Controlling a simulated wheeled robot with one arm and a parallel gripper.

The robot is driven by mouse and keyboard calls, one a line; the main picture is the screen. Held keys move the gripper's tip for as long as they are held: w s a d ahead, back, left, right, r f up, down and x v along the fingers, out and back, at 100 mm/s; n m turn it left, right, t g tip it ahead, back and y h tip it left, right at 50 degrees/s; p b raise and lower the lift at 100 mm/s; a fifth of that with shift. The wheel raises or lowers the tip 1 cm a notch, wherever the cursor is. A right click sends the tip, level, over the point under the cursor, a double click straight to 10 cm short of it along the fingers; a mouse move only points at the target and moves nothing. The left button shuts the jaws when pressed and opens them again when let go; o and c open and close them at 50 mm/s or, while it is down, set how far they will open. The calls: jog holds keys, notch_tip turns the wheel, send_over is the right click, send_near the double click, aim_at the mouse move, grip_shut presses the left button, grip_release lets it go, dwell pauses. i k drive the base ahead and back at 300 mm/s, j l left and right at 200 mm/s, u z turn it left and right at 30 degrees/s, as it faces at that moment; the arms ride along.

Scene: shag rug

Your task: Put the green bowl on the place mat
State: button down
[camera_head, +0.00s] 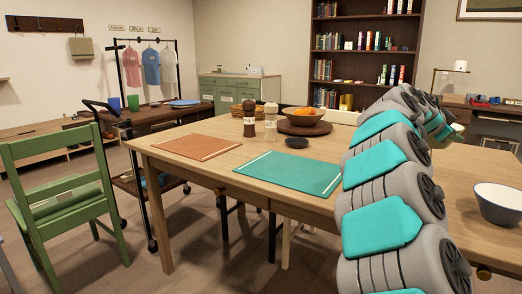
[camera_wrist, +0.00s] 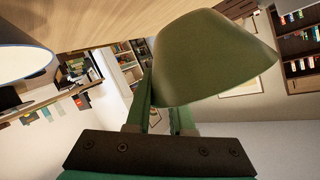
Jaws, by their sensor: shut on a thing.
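The green bowl (camera_wrist: 212,62) fills the upper middle of the wrist view, tilted in that picture. My gripper (camera_wrist: 158,104) is shut on it, with the fingers at the bowl's lower left side. In the head view my arm reaches over the right part of the table and hides most of the gripper and bowl. Two place mats lie flat and bare on the table: a teal one (camera_head: 287,174) at the front middle, left of my arm, and an orange-brown one (camera_head: 197,146) further left.
A white bowl with a dark outside (camera_head: 498,205) stands on the table (camera_head: 215,172) at the right. A small dark dish (camera_head: 297,142), two shakers or mills (camera_head: 270,122) and a fruit bowl (camera_head: 302,117) stand behind the teal mat. A green chair (camera_head: 75,205) is at left.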

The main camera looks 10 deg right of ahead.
aim_at(197, 145)
jog(key=u, duration=0.45)
jog(key=i+u, duration=0.35)
jog(key=i+l+u, duration=0.2)
jog(key=u, duration=0.15)
jog(key=i+l+u, duration=0.3)
jog(key=i+j, duration=0.05)
